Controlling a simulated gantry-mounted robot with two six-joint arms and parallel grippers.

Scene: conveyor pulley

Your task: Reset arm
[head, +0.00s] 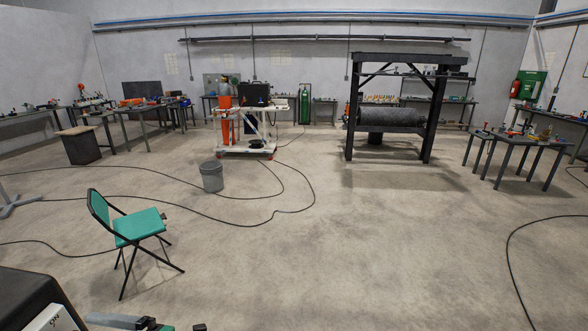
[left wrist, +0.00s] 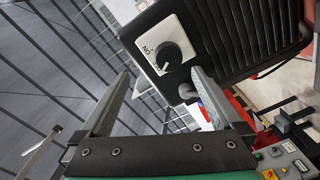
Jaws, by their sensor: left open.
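A black box (head: 28,296) with a white "ON" label is cut off at the bottom left of the head view. In the left wrist view, the black box (left wrist: 237,35) has a white plate with a black rotary knob (left wrist: 168,57). My left gripper (left wrist: 161,77) is open, with its two grey fingers spread apart below the knob and nothing held between them. The knob appears beyond the fingertips; whether they touch the box, I cannot tell. Grey, black and green parts at the bottom edge of the head view look like my left gripper, mostly cut off. My right gripper is not in view.
A green folding chair (head: 138,224) stands at the left, near a grey bucket (head: 211,176). A white cart (head: 246,133) and a black frame with a roller (head: 391,117) stand farther back. Cables (head: 295,210) lie on the floor. The centre floor is mostly clear.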

